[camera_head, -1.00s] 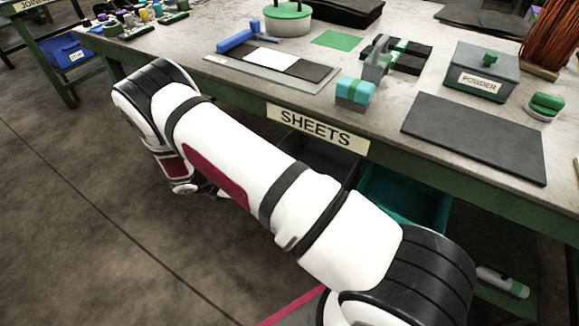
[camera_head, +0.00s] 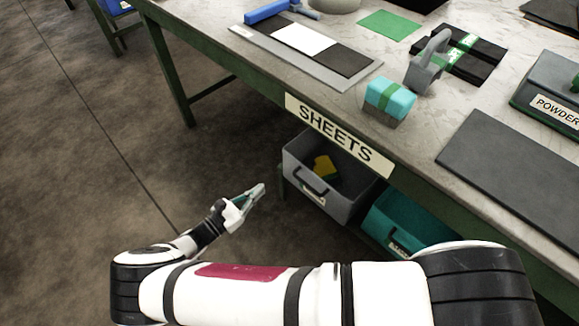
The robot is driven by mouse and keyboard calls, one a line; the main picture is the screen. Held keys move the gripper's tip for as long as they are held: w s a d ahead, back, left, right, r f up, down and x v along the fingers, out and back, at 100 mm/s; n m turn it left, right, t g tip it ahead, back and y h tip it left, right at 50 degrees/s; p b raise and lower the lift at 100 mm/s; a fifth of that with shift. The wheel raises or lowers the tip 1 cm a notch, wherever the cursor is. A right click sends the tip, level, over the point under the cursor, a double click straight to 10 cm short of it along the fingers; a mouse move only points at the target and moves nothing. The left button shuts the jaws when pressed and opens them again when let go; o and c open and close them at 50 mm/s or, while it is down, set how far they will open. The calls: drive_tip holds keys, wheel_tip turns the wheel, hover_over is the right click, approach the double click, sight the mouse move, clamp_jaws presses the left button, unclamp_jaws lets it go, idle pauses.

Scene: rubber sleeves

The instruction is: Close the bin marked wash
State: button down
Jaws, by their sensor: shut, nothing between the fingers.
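Two bins sit under the bench. The grey bin (camera_head: 352,201) stands pulled out, with a dark handle on its front and a yellow and green thing (camera_head: 324,168) inside. The teal bin (camera_head: 381,236) is to its right, partly hidden by my arm. A small label shows on its front, but I cannot read it, so I cannot tell which bin is marked wash. My gripper (camera_head: 257,193) is shut and empty, to the left of the grey bin's front and apart from it.
The bench (camera_head: 230,72) overhangs the bins and bears a SHEETS sign (camera_head: 339,134) on its edge. On top are a teal and grey block (camera_head: 389,101), a dark mat (camera_head: 510,172) and a POWDER box (camera_head: 548,95). The floor left of my gripper is clear.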

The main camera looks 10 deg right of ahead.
sight(295, 160)
drive_tip(key=b+x, duration=0.1)
drive_tip(key=x, duration=1.2)
drive_tip(key=shift+w+d+b, duration=0.25)
drive_tip(key=shift+d+b, duration=0.1)
drive_tip(key=shift+x, duration=2.25)
drive_tip(key=shift+s+a, duration=0.15)
drive_tip(key=shift+a, duration=0.1)
drive_tip(key=p+v, duration=0.1)
drive_tip(key=v, duration=1.2)
drive_tip(key=shift+s+a, duration=0.2)
drive_tip(key=shift+a, duration=0.1)
